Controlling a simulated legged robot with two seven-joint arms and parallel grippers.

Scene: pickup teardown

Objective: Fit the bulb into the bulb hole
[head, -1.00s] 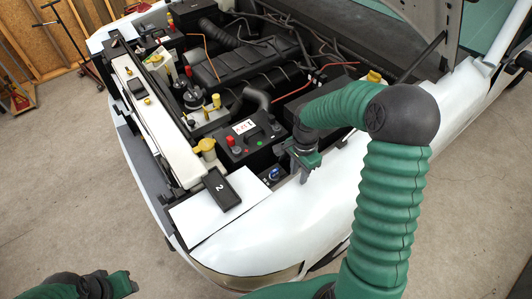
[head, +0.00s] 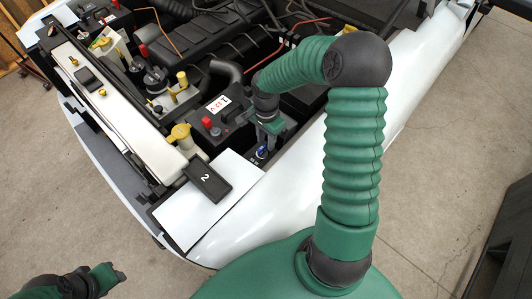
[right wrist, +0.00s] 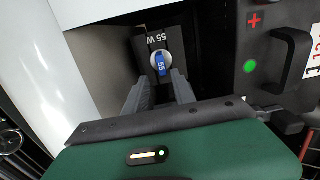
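The bulb (right wrist: 161,64) is a round, silvery knob with a blue bar marked 55, beside a "55 W" label on a dark panel. In the head view the bulb (head: 262,152) shows as a small blue spot at the car's front corner, beside the battery. The bulb hole is not visible apart from it, and I cannot tell how deep the bulb sits. My right gripper (right wrist: 160,82) is open, its two grey fingers pointing at the bulb, which shows in the gap just beyond the tips. My left gripper (head: 119,273) is at the lower left, away from the car; its fingers are unclear.
The black battery (head: 213,130) with a red cap stands close beside my right gripper. A yellow cap (head: 179,133) and a black box marked 2 (head: 207,180) are to the left. The white fender (head: 285,185) borders the bulb's corner. Floor at the lower left is clear.

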